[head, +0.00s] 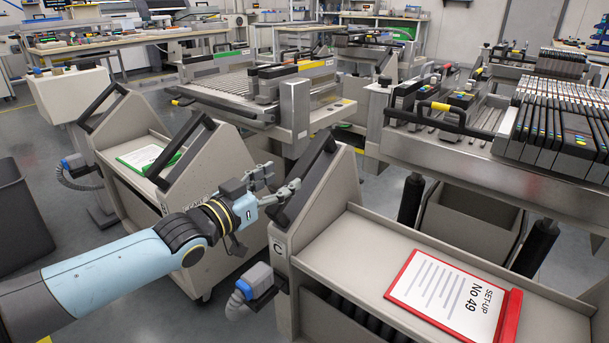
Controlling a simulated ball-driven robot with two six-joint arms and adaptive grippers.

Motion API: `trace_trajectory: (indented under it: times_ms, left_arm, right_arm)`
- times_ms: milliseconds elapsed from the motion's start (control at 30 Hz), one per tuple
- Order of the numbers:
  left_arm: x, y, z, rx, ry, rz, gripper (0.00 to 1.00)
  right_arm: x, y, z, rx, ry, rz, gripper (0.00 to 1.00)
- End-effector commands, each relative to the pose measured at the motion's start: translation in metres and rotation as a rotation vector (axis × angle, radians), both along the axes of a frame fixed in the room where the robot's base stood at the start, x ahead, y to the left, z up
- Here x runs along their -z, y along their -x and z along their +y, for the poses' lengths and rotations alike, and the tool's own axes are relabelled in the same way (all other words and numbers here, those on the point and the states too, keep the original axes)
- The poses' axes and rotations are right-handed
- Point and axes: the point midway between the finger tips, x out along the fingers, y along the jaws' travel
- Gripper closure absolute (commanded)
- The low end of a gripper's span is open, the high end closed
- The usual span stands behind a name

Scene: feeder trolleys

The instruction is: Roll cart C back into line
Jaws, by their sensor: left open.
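Cart C (344,235) is a beige trolley at the front right, with a "C" on its near end panel. Its black bar handle (308,172) slopes along the upper edge of that end. A red-framed sheet reading "SET-UP No 49" (448,293) lies on its top shelf. My left gripper (277,182) reaches in from the left, its fingers spread at the near side of the handle. The lower finger overlaps the handle in the picture; I cannot tell whether it touches. Nothing shows between the fingers. My right gripper is out of view.
A similar beige cart (190,180) with a green-framed sheet (146,158) stands left of cart C, partly behind my left arm. Feeder machines (470,150) stand close behind cart C. A dark bin (22,215) is at the far left. Grey floor shows between bin and carts.

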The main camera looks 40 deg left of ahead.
Motion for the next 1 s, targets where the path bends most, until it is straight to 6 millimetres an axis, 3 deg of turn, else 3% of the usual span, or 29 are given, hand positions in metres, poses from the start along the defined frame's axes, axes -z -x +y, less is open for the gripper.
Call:
trace_trajectory:
  times_ms: [167,333,867,1000]
  left_arm:
    - [0.009,-0.041,-0.003,-0.002,-0.002,0.001,0.46]
    - [0.0,-0.059,-0.003,-0.005,-0.002,-0.001,0.46]
    - [0.002,-0.071,-0.005,-0.001,0.0,0.003,0.46]
    - [0.002,-0.071,-0.005,-0.002,0.0,0.003,0.63]
  right_arm:
    - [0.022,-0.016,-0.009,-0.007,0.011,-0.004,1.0]
    - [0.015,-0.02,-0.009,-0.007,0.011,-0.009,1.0]
    - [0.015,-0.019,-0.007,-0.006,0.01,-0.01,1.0]
    - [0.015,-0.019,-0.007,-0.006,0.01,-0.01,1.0]
